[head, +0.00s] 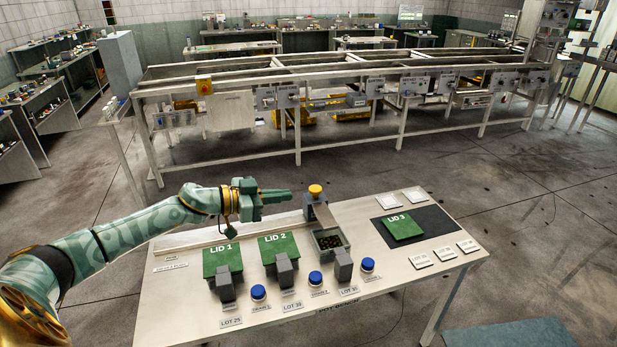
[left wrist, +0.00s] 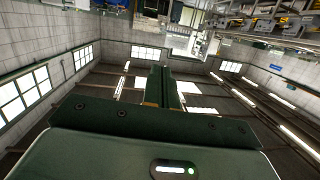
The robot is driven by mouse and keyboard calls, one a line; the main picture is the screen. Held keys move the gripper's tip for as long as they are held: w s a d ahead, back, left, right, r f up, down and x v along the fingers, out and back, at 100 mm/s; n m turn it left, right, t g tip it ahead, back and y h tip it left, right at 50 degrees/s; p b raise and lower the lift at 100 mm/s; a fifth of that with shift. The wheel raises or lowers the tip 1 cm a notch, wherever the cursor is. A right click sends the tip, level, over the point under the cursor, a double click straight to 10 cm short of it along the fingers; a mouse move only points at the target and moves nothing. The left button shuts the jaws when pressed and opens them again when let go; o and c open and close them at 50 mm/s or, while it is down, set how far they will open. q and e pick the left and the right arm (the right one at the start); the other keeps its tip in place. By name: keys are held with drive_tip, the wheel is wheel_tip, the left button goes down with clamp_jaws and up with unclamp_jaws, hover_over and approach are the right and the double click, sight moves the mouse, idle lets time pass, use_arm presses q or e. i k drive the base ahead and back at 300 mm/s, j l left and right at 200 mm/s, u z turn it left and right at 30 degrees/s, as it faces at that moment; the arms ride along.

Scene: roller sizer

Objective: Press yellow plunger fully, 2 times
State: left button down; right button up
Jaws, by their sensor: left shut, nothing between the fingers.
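The yellow plunger (head: 316,190) is a round knob on top of a grey block (head: 318,209) at the back of the bench. My left gripper (head: 290,196) points right, with its fingertips just left of the knob at about its height. A small gap seems to show between them, though depth is hard to judge. The left gripper is shut and empty; its closed fingers also show in the left wrist view (left wrist: 163,88). The plunger is not visible in the left wrist view. My right gripper is in neither view.
The bench (head: 190,311) holds green lids marked LID 1 (head: 221,260), LID 2 (head: 279,250) and LID 3 (head: 403,228). A box of dark pieces (head: 330,253) stands below the plunger block. Blue buttons (head: 315,277) line the front. A long metal frame (head: 350,85) stands behind.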

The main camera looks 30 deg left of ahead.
sight(315, 190)
drive_tip(key=i+j, duration=1.05)
drive_tip(key=j, duration=0.1)
